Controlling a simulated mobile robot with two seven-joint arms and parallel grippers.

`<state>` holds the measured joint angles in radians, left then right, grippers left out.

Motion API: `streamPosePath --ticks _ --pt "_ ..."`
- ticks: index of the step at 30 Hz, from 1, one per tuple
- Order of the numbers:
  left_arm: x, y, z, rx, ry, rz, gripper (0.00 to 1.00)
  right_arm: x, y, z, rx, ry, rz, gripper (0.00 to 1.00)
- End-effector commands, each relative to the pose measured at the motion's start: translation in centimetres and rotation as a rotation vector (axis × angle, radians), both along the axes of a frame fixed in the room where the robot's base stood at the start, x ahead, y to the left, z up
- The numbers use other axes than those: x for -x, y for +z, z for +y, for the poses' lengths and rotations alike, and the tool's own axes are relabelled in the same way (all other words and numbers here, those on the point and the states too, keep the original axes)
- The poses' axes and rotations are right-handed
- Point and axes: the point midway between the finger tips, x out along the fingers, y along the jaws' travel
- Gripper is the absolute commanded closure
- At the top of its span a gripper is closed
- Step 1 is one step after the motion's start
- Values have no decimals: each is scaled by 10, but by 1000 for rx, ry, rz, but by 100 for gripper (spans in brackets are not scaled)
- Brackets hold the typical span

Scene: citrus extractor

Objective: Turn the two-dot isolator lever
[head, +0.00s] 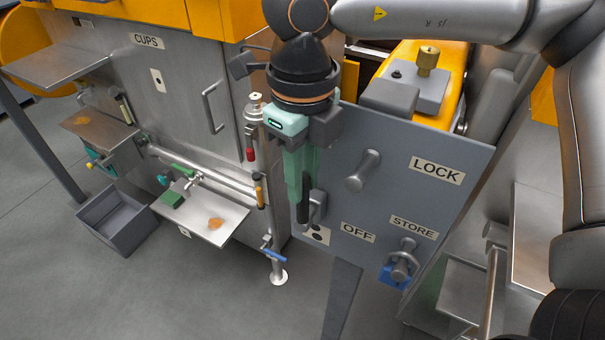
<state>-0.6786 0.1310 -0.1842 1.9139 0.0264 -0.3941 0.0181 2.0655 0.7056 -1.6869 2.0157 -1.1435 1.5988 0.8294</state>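The isolator lever shows as a black handle (303,206) hanging downward beside a grey pivot bracket (318,203) on the grey panel (450,140). A plate with black dots (317,235) sits just below it, partly hidden by the lever. My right gripper (299,185) points down over the lever, its green fingers overlapping the handle's upper part in the head view. The fingers look close together, but I cannot tell whether they grip the handle. My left gripper is not in view.
The panel carries LOCK (437,170), OFF (358,232) and STORE (413,227) labels, a protruding grey peg (362,171) and a blue padlock (394,276). Left stands the steel machine with a tray (225,228), a red-handled valve (250,154) and a grey floor bin (118,220).

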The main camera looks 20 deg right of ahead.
Motion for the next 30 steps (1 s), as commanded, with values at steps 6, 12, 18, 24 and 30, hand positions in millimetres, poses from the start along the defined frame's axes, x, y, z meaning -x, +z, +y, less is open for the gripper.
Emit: streamPosePath --ticks 6,12,18,24,30 --pt "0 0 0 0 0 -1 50 0 0 0 0 0 -1 100" --pt "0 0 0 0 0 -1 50 0 0 0 0 0 -1 100" --pt "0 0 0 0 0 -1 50 0 1 0 0 0 -1 100" --pt "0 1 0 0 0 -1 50 0 1 0 0 -1 -1 100" --pt "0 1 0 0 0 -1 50 0 1 0 1 -1 -3 100"
